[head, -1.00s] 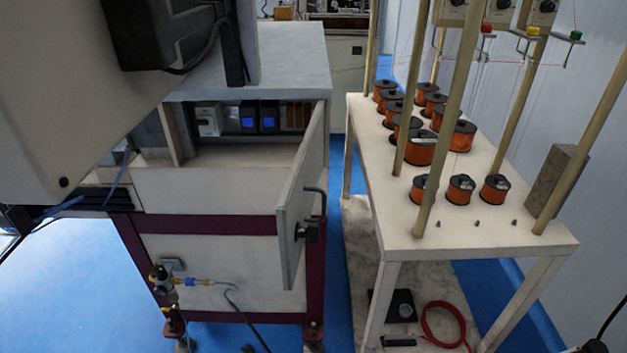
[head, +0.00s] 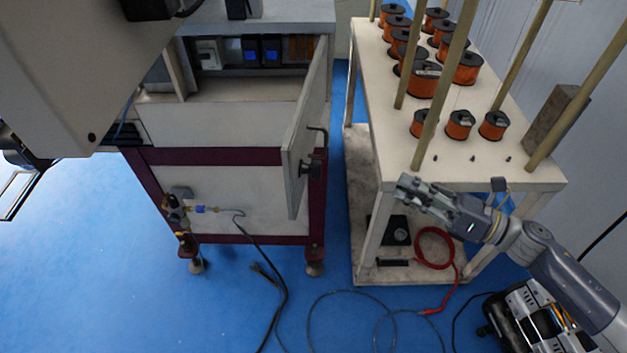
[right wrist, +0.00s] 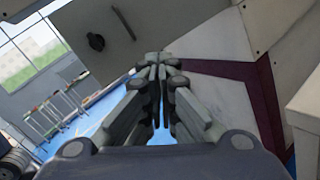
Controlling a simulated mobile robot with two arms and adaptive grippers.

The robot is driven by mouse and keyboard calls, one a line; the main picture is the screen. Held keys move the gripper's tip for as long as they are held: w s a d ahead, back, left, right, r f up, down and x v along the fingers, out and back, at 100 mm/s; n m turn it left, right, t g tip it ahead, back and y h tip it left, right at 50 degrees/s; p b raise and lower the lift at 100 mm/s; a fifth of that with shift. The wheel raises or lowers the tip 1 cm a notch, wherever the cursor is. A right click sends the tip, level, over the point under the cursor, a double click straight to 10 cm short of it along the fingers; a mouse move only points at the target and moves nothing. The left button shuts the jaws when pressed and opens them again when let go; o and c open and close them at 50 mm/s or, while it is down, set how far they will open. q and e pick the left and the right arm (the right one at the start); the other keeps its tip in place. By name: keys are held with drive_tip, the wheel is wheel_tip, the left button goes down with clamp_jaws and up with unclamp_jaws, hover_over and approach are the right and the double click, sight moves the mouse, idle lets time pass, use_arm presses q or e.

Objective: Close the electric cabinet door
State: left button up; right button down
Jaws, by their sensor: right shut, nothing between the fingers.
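The electric cabinet (head: 230,122) stands left of centre in the head view, a pale box on a maroon frame. Its door (head: 303,140) stands open, swung out toward me on the right side, with a dark handle (head: 318,150) and latch on its right-hand face. Switchgear (head: 262,51) shows inside. My right gripper (head: 402,188) is shut and empty, right of the door and apart from it, in front of the spool rack. In the right wrist view the shut fingertips (right wrist: 158,62) point toward the grey door panel (right wrist: 160,22), with its black latch (right wrist: 96,41). My left gripper is not seen.
The spool rack (head: 465,170) with copper spools stands right of the cabinet, close to my right arm. A narrow blue floor gap separates them. A valve with hose (head: 178,208) sticks out at the cabinet front.

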drive_tip(key=s+a+r+n+g+y, duration=0.2)
drive_tip(key=s+a+r+n+g, duration=0.2)
drive_tip(key=s+r+n+g, duration=0.35)
drive_tip(key=n+t+p, duration=0.1)
drive_tip(key=n+p, duration=0.1)
drive_tip(key=p, duration=0.5)
approach(295, 190)
drive_tip(key=a, duration=0.5)
drive_tip(key=shift+w+a+r, duration=0.3)
drive_tip(key=shift+w+a, duration=0.05)
drive_tip(key=shift+w, duration=0.05)
drive_tip(key=shift+w+a+f, duration=0.1)
drive_tip(key=shift+a+f, duration=0.15)
drive_tip(key=shift+a, duration=0.4)
